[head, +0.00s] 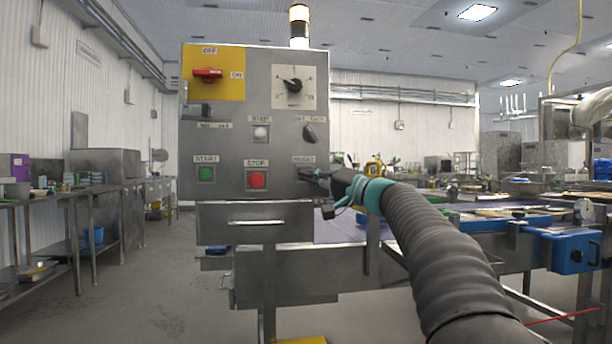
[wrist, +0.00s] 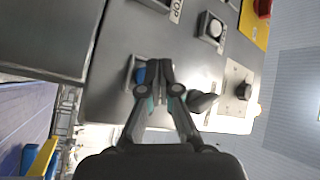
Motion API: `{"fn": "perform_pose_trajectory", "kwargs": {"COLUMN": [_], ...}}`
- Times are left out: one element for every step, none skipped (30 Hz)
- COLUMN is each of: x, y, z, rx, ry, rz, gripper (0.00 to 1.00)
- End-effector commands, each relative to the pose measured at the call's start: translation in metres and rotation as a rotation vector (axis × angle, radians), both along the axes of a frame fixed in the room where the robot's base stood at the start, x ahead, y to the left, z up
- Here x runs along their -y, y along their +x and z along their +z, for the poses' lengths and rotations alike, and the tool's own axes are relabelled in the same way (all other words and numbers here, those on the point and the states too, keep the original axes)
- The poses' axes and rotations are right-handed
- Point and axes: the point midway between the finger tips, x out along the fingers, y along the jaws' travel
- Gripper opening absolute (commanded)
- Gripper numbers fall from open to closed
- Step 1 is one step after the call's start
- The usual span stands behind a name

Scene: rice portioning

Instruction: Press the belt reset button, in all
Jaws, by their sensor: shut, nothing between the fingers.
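The grey control panel (head: 230,130) stands upright in front of me in the head view. The blue button (wrist: 140,75) sits in a square frame on the panel in the wrist view, partly hidden by my fingers. My gripper (wrist: 158,68) is shut and empty, its fingertips right at that button. I cannot tell whether they touch or press it. In the head view my gripper (head: 312,175) is at the panel's lower right, under a small label, and covers the button there.
A green START button (head: 206,174) and red STOP button (head: 256,180) are left of my gripper. Above are a white button (head: 260,132), a black knob (head: 309,132), a dial (head: 293,86) and a red switch (head: 207,73). A conveyor (head: 335,231) lies behind. The floor at left is clear.

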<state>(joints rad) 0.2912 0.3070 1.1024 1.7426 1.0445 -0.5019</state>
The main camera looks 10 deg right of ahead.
Motion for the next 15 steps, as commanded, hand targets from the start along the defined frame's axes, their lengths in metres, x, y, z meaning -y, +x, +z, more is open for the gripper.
{"fn": "perform_pose_trajectory", "kwargs": {"x": [0.0000,0.0000,0.0000,0.0000,0.0000,-0.0001,-0.0001,-0.0001,0.0000,0.0000,-0.0001,0.0000,0.0000,-0.0001,-0.0001], "y": [0.0000,0.0000,0.0000,0.0000,0.0000,0.0001,0.0004,0.0008,0.0017,0.0025,0.0034,0.0047,0.0057,0.0066,0.0076], "z": [0.0000,0.0000,0.0000,0.0000,0.0000,0.0000,0.0000,0.0000,-0.0001,-0.0001,-0.0002,-0.0001,0.0000,0.0002,0.0005], "rx": [0.000,0.000,0.000,0.000,0.000,0.000,0.000,0.000,0.000,-0.001,-0.001,-0.001,-0.001,-0.001,0.000], "ry": [0.000,0.000,0.000,0.000,0.000,0.000,0.000,0.000,0.000,0.001,0.001,0.001,0.001,0.001,0.000], "rz": [0.000,0.000,0.000,0.000,0.000,0.000,0.000,0.000,0.000,0.000,0.000,0.000,0.000,0.000,0.000], "gripper": [0.00,0.00,0.00,0.00,0.00,0.00,0.00,0.00,0.00,0.00,0.00,0.00,0.00,0.00,0.00]}}
